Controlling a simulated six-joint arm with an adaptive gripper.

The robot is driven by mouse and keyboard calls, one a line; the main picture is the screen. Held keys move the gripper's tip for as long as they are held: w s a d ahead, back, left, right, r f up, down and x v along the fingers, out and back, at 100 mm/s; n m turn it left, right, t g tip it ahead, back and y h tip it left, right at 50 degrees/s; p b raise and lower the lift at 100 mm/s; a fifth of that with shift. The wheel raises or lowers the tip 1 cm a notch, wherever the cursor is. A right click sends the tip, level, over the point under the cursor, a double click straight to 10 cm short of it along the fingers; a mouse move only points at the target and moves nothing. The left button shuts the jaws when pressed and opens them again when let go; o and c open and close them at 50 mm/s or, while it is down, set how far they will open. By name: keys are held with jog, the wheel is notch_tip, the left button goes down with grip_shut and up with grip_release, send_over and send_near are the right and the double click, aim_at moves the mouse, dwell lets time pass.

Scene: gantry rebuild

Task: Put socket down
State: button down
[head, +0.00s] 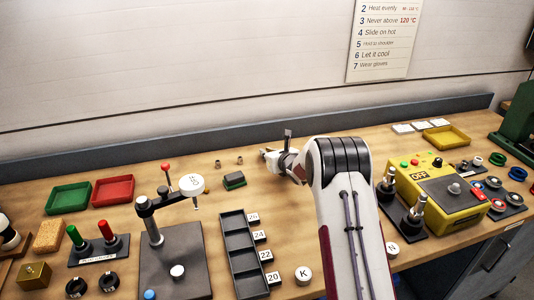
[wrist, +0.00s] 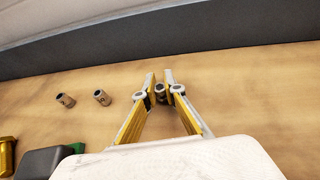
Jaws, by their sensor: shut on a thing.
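My gripper (wrist: 161,88) is shut on a small dark metal socket (wrist: 160,89), which shows between the fingertips in the wrist view. In the head view my gripper (head: 267,153) is near the back of the bench and the held socket cannot be made out. I cannot tell whether the held socket touches the wood. Two more sockets stand on the bench to the left of my gripper, one nearer (wrist: 102,97) and one farther left (wrist: 65,100). They also show in the head view, at the right (head: 240,160) and the left (head: 218,164).
A dark block with green (head: 234,181) lies to the left of my gripper. A black compartment tray (head: 241,245) with number tags lies in front. A yellow control box (head: 460,215) stands right. A grey rear ledge (head: 110,152) bounds the bench. Bare wood surrounds my fingertips.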

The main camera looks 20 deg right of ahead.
jog(key=shift+f, duration=0.1)
jog(key=c, duration=2.1)
grip_release()
jog(key=shift+c, duration=0.2)
jog(key=shift+s+r, duration=0.35)
jog(key=shift+v, duration=5.6)
jog(key=shift+d+f, duration=0.1)
